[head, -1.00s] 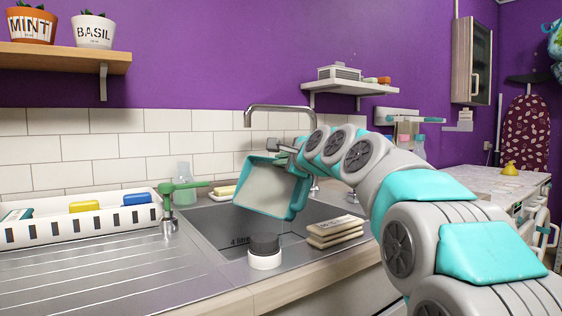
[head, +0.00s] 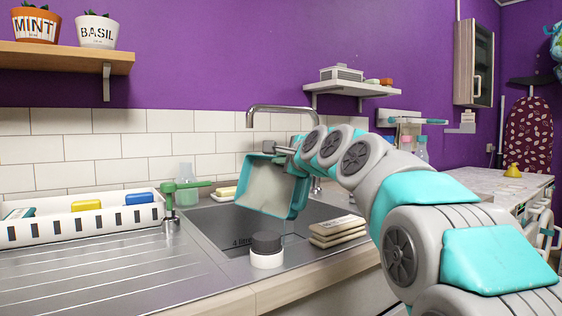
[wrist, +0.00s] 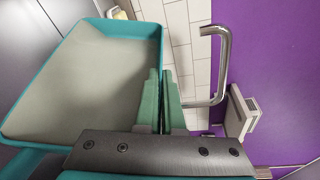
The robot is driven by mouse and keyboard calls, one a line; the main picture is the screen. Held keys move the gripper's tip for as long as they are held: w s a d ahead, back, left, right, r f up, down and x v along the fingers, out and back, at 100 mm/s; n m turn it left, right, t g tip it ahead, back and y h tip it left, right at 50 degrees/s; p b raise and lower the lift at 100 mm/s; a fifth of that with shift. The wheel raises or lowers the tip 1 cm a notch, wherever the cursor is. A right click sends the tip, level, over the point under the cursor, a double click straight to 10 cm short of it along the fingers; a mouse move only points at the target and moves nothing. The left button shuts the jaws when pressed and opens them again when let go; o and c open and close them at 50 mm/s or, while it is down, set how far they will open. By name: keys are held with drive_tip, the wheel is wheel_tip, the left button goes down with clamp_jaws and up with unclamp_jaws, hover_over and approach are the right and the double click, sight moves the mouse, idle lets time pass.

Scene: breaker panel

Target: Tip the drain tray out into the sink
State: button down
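The drain tray (head: 270,187) is teal with a pale grey inside. It is held steeply tilted above the sink (head: 235,222), with its inside facing the head camera. My gripper (head: 287,153) is at the tray's upper edge; in the wrist view its green fingers (wrist: 165,100) are close together beside the tray (wrist: 85,85), on its rim. A faint thin streak shows below the tray's lower corner; I cannot tell clearly whether it is water. No loose contents are visible inside the tray. The exact contact at the rim is partly hidden.
The tap (head: 282,109) arches behind the tray. A black-and-white round container (head: 266,250) and a stack of sponge-like blocks (head: 337,231) stand on the front rim. A white rack (head: 80,222) and green dispenser (head: 186,185) are at left.

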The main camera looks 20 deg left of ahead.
drive_tip(key=shift+s+a, duration=0.1)
drive_tip(key=shift+s, duration=0.05)
idle(0.4)
drive_tip(key=shift+s+a+r+n, duration=0.1)
drive_tip(key=shift+s+r+n, duration=0.15)
drive_tip(key=shift+n, duration=0.15)
drive_tip(key=shift+f+b, duration=0.1)
drive_tip(key=shift+b, duration=0.25)
drive_tip(key=shift+s+a, duration=0.2)
drive_tip(key=shift+s, duration=0.1)
drive_tip(key=shift+s+n+b, duration=0.1)
drive_tip(key=shift+n+b, duration=0.2)
drive_tip(key=shift+b, duration=0.05)
drive_tip(key=shift+s+a+r+t, duration=0.2)
drive_tip(key=shift+s+t, duration=0.05)
drive_tip(key=shift+t, duration=0.15)
drive_tip(key=shift+n+b, duration=0.3)
drive_tip(key=shift+b, duration=0.1)
drive_tip(key=shift+s+a+r, duration=0.1)
drive_tip(key=shift+s+a, duration=0.05)
drive_tip(key=shift+s, duration=0.2)
